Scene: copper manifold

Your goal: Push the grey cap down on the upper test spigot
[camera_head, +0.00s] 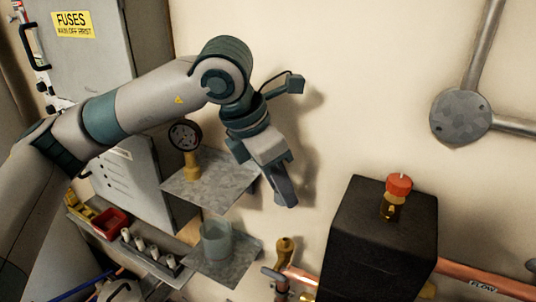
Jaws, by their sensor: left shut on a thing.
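My left gripper (288,198) points down in front of the cream wall, right of the upper metal shelf. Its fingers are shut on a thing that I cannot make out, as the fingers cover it. I cannot pick out the grey cap for sure. A brass fitting (285,248) stands upright below the gripper, near the copper pipe, with a clear gap between them. It may be a test spigot, but I cannot tell if it is the upper one. My right gripper is not in view.
A black box (382,238) with a red-topped brass valve (397,188) stands right of the gripper. The upper shelf (225,188) carries a gauge (185,135); the lower shelf (240,262) carries a clear beaker (216,241). A grey fuse cabinet (90,55) is at left.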

